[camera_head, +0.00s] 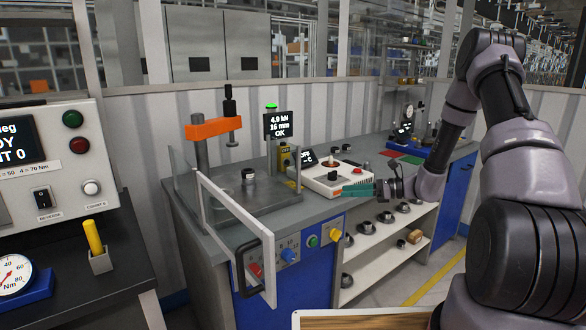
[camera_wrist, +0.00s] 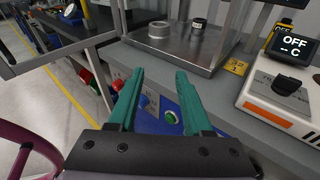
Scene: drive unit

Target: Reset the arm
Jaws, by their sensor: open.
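My gripper (camera_head: 358,189) is at the end of my arm, which reaches forward from the right side of the head view. The gripper is in front of the white heater unit (camera_head: 334,176), above the bench's front edge. In the wrist view my gripper's two teal fingers (camera_wrist: 160,72) are spread apart with nothing between them. Beyond them are the blue cabinet front, a green button (camera_wrist: 172,117) and a red knob (camera_wrist: 117,86). From these views I cannot tell whether the fingers touch anything.
A press (camera_head: 213,128) with an open-looking guard frame (camera_head: 236,212) stands left of the gripper. Its display (camera_head: 280,124) reads 4.9 kN, 16 mm, OK. A dark cylindrical part (camera_head: 248,174) sits on its plate. The heater display (camera_wrist: 291,51) reads OFF. Shelves (camera_head: 385,244) below hold several parts.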

